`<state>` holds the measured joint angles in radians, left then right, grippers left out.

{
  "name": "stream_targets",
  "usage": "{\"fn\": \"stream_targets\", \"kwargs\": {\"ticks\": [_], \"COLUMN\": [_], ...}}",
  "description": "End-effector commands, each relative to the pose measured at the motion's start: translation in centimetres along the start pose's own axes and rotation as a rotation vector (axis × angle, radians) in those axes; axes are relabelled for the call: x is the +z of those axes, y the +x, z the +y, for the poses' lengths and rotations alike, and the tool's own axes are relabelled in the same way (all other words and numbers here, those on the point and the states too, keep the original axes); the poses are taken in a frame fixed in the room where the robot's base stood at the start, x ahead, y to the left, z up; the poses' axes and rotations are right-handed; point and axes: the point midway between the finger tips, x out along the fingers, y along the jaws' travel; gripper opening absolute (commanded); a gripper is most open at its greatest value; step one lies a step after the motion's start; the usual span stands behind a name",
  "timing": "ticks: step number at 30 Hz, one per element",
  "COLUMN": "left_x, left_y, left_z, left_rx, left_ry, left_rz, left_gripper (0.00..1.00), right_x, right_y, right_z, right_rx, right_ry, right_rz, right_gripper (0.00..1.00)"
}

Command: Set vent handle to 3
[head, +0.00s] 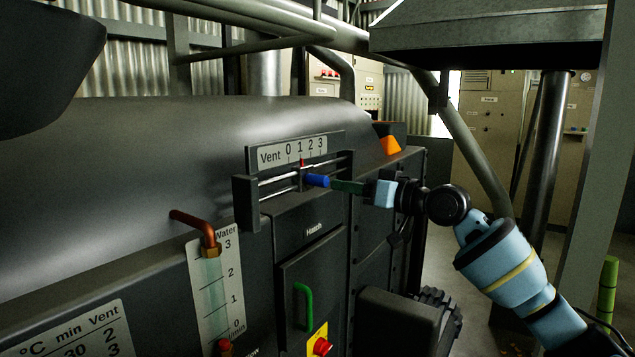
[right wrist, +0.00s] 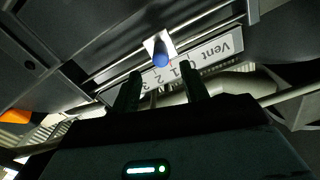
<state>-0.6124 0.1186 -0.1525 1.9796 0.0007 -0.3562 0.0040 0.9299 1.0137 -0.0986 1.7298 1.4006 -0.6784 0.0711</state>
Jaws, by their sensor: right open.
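The vent handle (head: 317,180) is a blue knob on a slider running along two metal rails. Its red pointer (head: 302,163) stands at about 1 on the white vent scale (head: 293,151), numbered 0 to 3. In the right wrist view the blue handle (right wrist: 160,56) points toward me, just ahead of the gap between the fingertips, and the scale (right wrist: 205,57) lies behind it. My right gripper (head: 335,186) is open at the handle's outer end; its fingers (right wrist: 160,72) show on either side below the handle. Whether they touch it I cannot tell. My left gripper is out of view.
A copper water valve (head: 196,227) and water gauge (head: 216,285) are at lower left. Below the rails is a hatch with a green handle (head: 303,306) and a red button (head: 322,346). A metal chute (head: 490,30) overhangs at upper right; open floor lies right of the machine.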

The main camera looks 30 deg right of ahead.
Motion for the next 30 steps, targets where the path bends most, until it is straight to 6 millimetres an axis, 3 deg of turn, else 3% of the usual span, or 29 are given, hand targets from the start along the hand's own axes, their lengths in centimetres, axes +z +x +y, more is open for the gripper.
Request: {"fn": "stream_targets", "kwargs": {"ticks": [7,15,26,30], "left_x": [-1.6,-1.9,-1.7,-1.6], "left_y": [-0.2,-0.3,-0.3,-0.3], "left_z": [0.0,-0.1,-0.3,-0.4], "left_rx": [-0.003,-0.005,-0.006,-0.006], "left_ry": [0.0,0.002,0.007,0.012], "left_rz": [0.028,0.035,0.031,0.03], "left_gripper": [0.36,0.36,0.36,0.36], "right_x": [-0.5,-0.2,0.0,0.0], "right_y": [3.5,6.6,7.2,7.2], "right_z": [-0.2,-0.2,-0.1,-0.1], "right_rx": [-0.003,-0.002,0.0,-0.001], "right_ry": [0.001,-0.002,-0.003,-0.003], "right_rz": [0.007,0.003,0.0,0.0], "right_gripper": [0.45,0.45,0.45,0.3]}}
